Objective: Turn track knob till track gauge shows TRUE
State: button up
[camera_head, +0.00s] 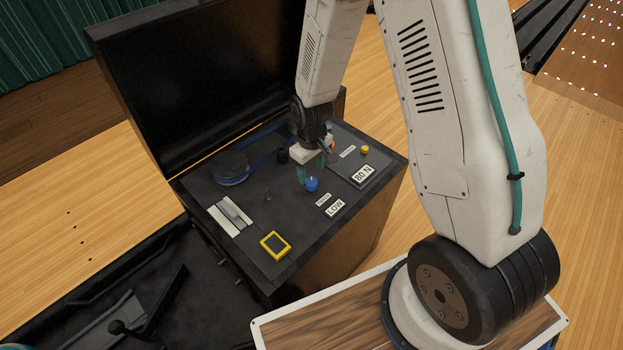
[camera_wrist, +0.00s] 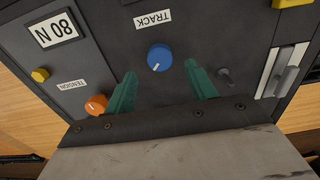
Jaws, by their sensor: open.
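The blue track knob (camera_head: 312,184) is on the dark top panel of the machine. It also shows in the wrist view (camera_wrist: 159,57), with a white mark near its lower edge. The TRACK label (camera_wrist: 152,19) is upside down beside it. The track gauge (camera_head: 336,208) reads LOW; it is outside the wrist view. My gripper (camera_head: 311,169) is open, with teal fingers pointing down at the panel. In the wrist view my gripper (camera_wrist: 162,78) has one finger to each side of the knob, with gaps between. I cannot tell how high the fingertips are above it.
An orange tension knob (camera_wrist: 96,105) sits left of the fingers in the wrist view. A small dark toggle (camera_wrist: 226,74) stands near the right finger. A yellow-framed device (camera_head: 275,246) and a grey slider (camera_head: 236,212) are on the panel.

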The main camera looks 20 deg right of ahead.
aim_at(311, 182)
jog(key=shift+f, duration=2.35)
jog(key=shift+c, duration=0.4)
jog(key=c, duration=0.9)
jog(key=m, duration=0.4)
jog(key=shift+m, duration=0.3)
jog(key=m, duration=0.4)
jog(key=shift+m, duration=0.3)
